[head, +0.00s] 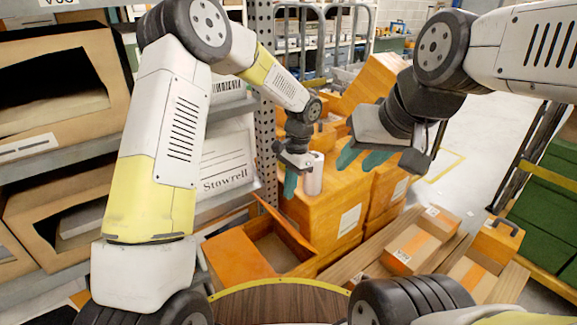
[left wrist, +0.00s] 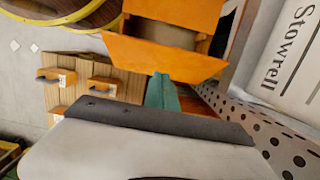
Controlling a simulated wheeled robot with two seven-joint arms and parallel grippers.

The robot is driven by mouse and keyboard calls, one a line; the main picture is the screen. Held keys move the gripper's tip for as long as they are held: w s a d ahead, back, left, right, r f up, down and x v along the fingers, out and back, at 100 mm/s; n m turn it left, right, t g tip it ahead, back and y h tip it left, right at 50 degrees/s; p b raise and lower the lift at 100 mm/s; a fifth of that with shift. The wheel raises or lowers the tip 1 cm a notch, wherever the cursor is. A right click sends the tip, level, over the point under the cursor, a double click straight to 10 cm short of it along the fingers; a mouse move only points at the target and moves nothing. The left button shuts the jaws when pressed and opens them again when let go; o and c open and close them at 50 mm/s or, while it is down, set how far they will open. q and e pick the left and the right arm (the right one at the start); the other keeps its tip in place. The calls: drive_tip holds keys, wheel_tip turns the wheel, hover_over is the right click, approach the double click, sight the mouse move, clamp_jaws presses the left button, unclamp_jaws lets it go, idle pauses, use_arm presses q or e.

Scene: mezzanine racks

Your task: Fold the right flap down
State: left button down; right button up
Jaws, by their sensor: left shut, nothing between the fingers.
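An open orange cardboard box (head: 232,262) sits low in the middle of the head view. Its right flap (head: 290,228) stands up and tilts outward on the far right side of the opening. In the left wrist view this flap (left wrist: 160,60) spans the near side of the box, with the opening behind it. My left gripper (head: 290,186) is shut and empty, above and apart from the flap; its teal fingertips (left wrist: 162,90) point towards the flap in the left wrist view. My right gripper (head: 362,158) hangs further right, away from the box, its teal fingers apart with nothing visible between.
Large orange boxes (head: 330,212) are stacked just behind the open box. Smaller boxes (head: 413,250) lie on wooden planks to the right. A shelf rack with a Stowrell label (head: 226,170) stands on the left. A green-filled rack (head: 553,200) is at far right.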

sight(277, 216)
use_arm(q)
drive_tip(key=a+f, duration=0.1)
drive_tip(key=s+a+f, duration=0.1)
drive_tip(key=f, duration=0.1)
drive_tip(key=s+a+f, duration=0.1)
drive_tip(key=shift+s+f, duration=0.1)
drive_tip(key=shift+f, duration=0.15)
drive_tip(key=shift+a, duration=0.1)
